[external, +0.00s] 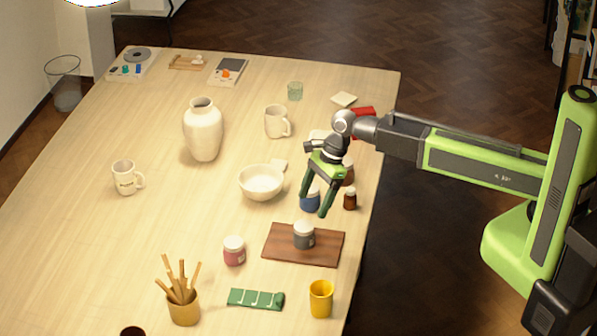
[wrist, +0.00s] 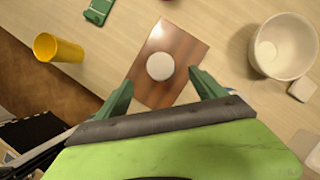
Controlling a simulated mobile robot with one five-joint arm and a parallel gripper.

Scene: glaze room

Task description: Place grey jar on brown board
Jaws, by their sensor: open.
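The grey jar (external: 304,236) with a pale lid stands upright on the brown board (external: 277,247), near its middle. In the wrist view, the jar's round white lid (wrist: 160,66) shows from above, with the brown board (wrist: 185,49) around it. My gripper (external: 313,206) is open and empty, above the board and apart from the jar. In the wrist view, its two green fingers (wrist: 160,92) are spread wide on either side below the lid.
A blue jar (external: 309,201) and small brown bottle (external: 350,199) stand behind the board. A pink jar (external: 234,251), white bowl (external: 261,182), yellow cup (external: 321,298) and green tray (external: 256,299) surround it. The table's right edge is close to the board.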

